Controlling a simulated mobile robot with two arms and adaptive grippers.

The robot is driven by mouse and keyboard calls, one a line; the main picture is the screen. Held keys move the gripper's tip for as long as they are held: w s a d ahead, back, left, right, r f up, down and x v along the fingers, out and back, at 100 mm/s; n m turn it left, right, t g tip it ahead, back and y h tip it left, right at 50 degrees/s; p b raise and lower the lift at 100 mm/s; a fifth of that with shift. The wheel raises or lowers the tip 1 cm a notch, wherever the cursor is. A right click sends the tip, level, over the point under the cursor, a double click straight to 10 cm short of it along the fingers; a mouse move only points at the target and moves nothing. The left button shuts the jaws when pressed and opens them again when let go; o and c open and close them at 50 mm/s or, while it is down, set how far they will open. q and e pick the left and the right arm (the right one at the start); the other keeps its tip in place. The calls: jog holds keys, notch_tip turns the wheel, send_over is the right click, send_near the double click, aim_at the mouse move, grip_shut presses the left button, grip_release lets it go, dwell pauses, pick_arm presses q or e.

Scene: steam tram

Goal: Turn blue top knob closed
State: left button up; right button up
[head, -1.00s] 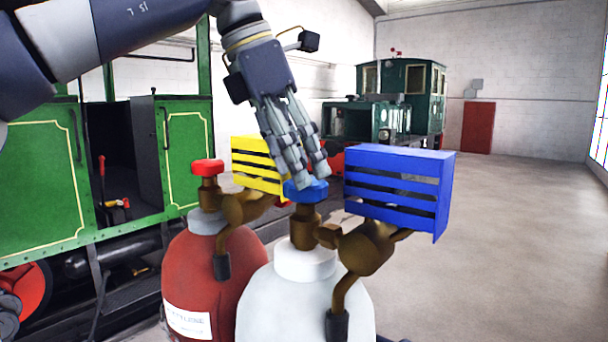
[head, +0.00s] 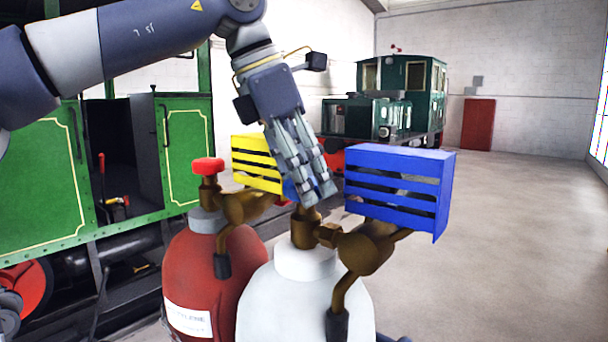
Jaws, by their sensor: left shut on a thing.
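The blue top knob (head: 289,190) sits on the brass valve (head: 305,228) of the white gas cylinder (head: 300,285). Only a small part of its left side shows; the fingers hide the rest. My left gripper (head: 315,200) reaches down from above with its fingers around the knob and is shut on it. The blue slatted guard (head: 400,160) stands to the right of the fingers, on the same valve's regulator. My right gripper is not in view.
A red cylinder (head: 205,275) with a red knob (head: 208,165) and a yellow slatted guard (head: 257,160) stands close on the left. A green locomotive (head: 40,195) is behind on the left. Open floor (head: 520,230) lies to the right.

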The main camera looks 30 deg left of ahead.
pick_arm(q)
jog(key=m+g+h, duration=0.1)
jog(key=m, duration=0.2)
jog(key=m+g, duration=0.1)
jog(key=m, duration=0.3)
jog(key=shift+w+h, duration=0.15)
jog(key=shift+h, duration=0.25)
jog(key=m+g, duration=0.1)
jog(key=m, duration=0.2)
jog(key=m+g, duration=0.1)
jog(key=m, duration=0.2)
jog(key=shift+r+g, duration=0.1)
jog(key=shift+g, duration=0.2)
jog(key=shift+m, duration=0.3)
jog(key=o, duration=0.7)
jog(key=shift+o, duration=0.3)
